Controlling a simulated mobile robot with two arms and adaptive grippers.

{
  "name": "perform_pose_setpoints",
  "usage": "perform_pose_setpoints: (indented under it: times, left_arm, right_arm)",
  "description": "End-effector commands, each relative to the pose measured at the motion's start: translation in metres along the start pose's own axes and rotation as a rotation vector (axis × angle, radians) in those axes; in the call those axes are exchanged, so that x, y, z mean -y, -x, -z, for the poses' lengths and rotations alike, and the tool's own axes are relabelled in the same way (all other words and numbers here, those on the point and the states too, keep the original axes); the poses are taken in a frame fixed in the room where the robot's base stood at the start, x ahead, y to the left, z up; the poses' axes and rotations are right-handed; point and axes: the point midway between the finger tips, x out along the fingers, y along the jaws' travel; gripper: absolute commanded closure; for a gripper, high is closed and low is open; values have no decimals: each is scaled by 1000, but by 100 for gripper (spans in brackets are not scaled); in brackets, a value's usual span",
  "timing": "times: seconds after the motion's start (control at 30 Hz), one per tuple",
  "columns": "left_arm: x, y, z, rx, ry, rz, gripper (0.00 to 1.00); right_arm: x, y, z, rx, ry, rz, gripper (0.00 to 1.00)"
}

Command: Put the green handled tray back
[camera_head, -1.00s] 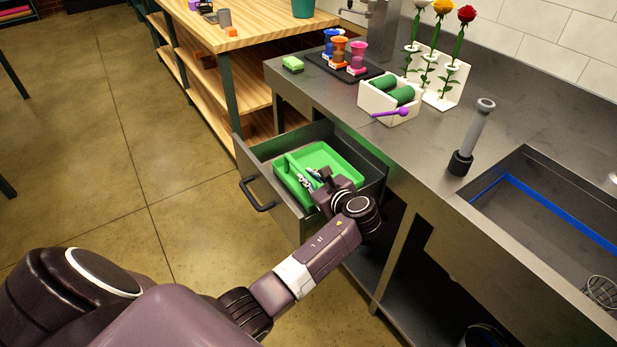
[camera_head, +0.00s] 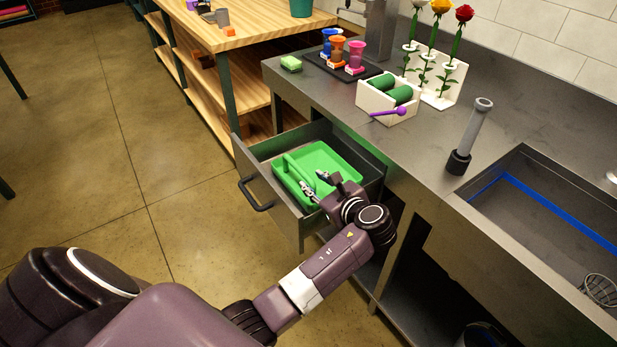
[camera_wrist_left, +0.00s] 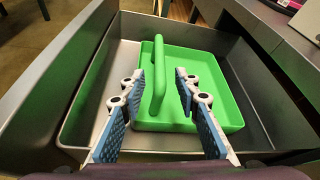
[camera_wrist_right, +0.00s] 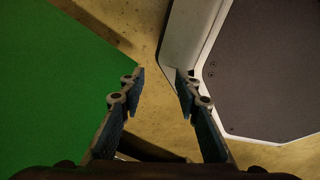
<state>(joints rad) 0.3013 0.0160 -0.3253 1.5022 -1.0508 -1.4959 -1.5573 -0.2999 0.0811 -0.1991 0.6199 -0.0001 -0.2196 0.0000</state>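The green handled tray (camera_head: 332,156) lies in the open grey drawer (camera_head: 270,193) under the steel counter. It also fills the middle of the left wrist view (camera_wrist_left: 208,75), flat on the drawer floor. Its raised green handle (camera_wrist_left: 158,80) runs along its left side there. My left gripper (camera_head: 314,182) is over the near side of the tray. Its fingers are apart, with the handle appearing between them in the left wrist view; I see no finger closed on it. My right gripper (camera_wrist_right: 160,72) is open and empty, away from the tray; the head view does not show it.
The counter edge is just above the drawer's right side. A white box with green rolls (camera_head: 384,106) and a grey upright tool (camera_head: 472,135) stand on the counter. A flat green surface (camera_wrist_right: 55,90) shows beside my right gripper.

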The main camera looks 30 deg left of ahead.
Motion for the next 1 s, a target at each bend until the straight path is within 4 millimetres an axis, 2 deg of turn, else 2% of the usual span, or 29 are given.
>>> perform_pose_setpoints:
  times: [0.03, 0.2, 0.4, 1.0]
  left_arm:
    - [0, 13, 0, -3, 2, 2, 70]
    - [0, 45, 0, -2, 2, 0, 70]
    - [0, 67, 0, 0, 0, 0, 70]
    - [0, 70, 0, 1, 0, 0, 70]
  right_arm:
    - [0, 1, 0, 0, 0, 0, 70]
    - [0, 2, 1, -1, 0, 0, 70]
    - [0, 2, 1, -1, 1, 0, 70]
    - [0, 2, 1, 0, 1, 1, 70]
